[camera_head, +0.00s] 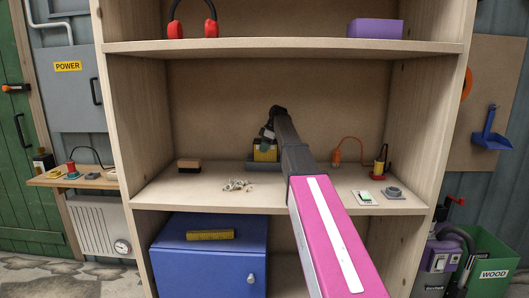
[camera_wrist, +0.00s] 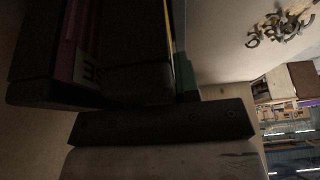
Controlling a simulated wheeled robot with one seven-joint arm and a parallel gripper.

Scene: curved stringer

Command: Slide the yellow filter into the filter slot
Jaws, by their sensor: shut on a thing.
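The yellow filter (camera_head: 265,153) is a small yellow block with a dark area on its face, at the back of the middle shelf in the head view. My gripper (camera_head: 267,137) reaches it from above and is shut on it. A low dark grey holder (camera_head: 251,165) lies at the filter's foot; the slot itself cannot be made out. In the wrist view only a thin yellow edge (camera_wrist: 168,28) shows beside my dark gripper parts. A green piece (camera_wrist: 185,72) and a dark bar with small holes (camera_wrist: 160,122) are close by. I cannot tell whether the filter touches the holder.
On the same shelf are a brown-and-black block (camera_head: 189,166), a pile of small metal parts (camera_head: 238,185), a white switch plate (camera_head: 365,197), a grey round fitting (camera_head: 392,192) and a red-based plug with orange cable (camera_head: 379,168). Shelf sides stand left and right.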

